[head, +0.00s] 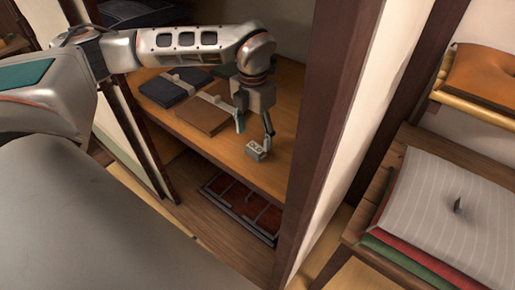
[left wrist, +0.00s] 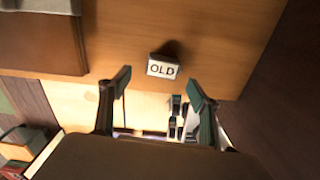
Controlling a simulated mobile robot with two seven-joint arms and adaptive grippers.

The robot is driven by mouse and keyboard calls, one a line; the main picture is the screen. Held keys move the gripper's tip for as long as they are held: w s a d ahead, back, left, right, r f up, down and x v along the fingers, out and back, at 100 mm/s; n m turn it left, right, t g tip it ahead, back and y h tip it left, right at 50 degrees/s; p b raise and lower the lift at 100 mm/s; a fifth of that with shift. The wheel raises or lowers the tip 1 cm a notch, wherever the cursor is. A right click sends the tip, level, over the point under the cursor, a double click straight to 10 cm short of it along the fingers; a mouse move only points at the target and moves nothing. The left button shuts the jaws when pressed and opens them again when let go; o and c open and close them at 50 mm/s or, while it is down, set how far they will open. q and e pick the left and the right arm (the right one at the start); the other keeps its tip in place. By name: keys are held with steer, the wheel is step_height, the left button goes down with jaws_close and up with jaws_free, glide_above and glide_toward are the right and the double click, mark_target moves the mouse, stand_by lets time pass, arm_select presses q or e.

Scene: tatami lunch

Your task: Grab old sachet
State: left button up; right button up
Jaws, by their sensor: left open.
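The old sachet is a small block with a white face reading "OLD" (left wrist: 163,69) in the left wrist view. In the head view, the sachet (head: 257,150) is a small pale grey block on the wooden shelf (head: 225,150), near its front edge. My left gripper (head: 254,130) is open and empty, pointing down just above and beside the sachet. In the left wrist view, the sachet appears just beyond the gap between the two fingertips (left wrist: 159,83), not visibly touched. My right gripper is not in view.
A dark red tray (head: 240,207) sits on the level below. A dark wooden post (head: 325,110) stands close on the right. Cushions (head: 455,205) are stacked further right.

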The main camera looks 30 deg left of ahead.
mark_target(256, 147)
arm_select(q)
steer(key=f, duration=0.5)
steer(key=shift+w+d+f, duration=0.15)
steer(key=shift+d+f, duration=0.05)
steer(key=c, duration=0.9)
